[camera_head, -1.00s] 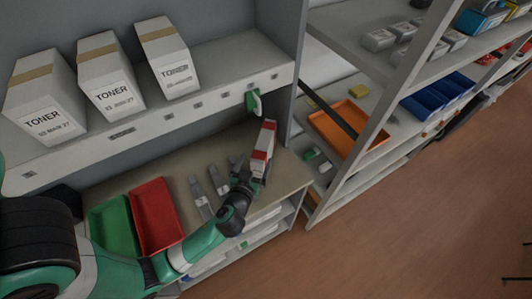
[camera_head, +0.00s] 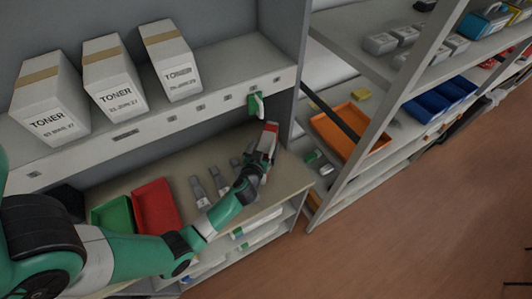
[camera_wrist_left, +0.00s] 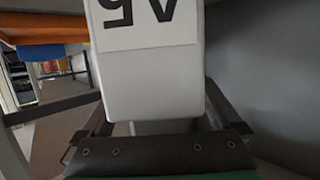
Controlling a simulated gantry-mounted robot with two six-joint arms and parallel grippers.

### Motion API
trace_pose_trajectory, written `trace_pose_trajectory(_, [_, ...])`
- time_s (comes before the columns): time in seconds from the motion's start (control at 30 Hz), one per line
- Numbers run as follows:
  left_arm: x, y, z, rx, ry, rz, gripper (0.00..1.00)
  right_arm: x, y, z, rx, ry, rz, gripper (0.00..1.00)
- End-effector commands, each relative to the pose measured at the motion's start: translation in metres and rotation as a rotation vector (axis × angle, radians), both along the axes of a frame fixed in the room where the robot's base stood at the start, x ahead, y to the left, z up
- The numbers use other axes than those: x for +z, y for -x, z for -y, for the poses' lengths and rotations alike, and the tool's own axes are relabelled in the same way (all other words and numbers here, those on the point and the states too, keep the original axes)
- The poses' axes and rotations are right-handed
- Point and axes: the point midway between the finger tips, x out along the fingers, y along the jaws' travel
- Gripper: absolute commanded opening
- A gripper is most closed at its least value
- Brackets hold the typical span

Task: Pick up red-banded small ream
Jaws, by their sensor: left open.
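The red-banded small ream (camera_head: 269,141) stands upright at the right end of the lower shelf top in the head view, white with red bands and partly hidden by my gripper. My left gripper (camera_head: 259,166) is at the ream's near side. In the left wrist view the white ream (camera_wrist_left: 150,75) fills the middle, with an upside-down "A5" label. The open fingers of my left gripper (camera_wrist_left: 160,108) lie on either side of its lower end; I cannot tell whether they touch it. The red bands do not show there. My right gripper is not in view.
Red bin (camera_head: 157,208) and green bin (camera_head: 112,216) sit left on the same surface, with grey tools (camera_head: 200,190) between them and the ream. Toner boxes (camera_head: 113,75) stand on the shelf above. A green-and-white item (camera_head: 256,105) hangs above the ream. A grey upright is close on the right.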

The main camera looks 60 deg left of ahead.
Motion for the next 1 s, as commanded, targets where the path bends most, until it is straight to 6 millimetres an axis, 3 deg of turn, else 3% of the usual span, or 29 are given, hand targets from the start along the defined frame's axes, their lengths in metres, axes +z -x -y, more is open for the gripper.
trace_pose_trajectory(0.07, [0.0001, 0.0000, 0.0002, 0.000, 0.000, 0.000, 0.92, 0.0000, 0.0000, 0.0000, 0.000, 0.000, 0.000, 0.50])
trace_pose_trajectory(0.57, [0.0001, 0.0002, 0.0006, 0.000, -0.001, -0.001, 0.02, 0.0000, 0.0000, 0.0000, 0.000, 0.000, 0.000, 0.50])
trace_pose_trajectory(1.0, [0.0041, -0.0014, 0.0002, -0.003, -0.006, 0.006, 0.00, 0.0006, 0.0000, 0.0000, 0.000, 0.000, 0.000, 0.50])
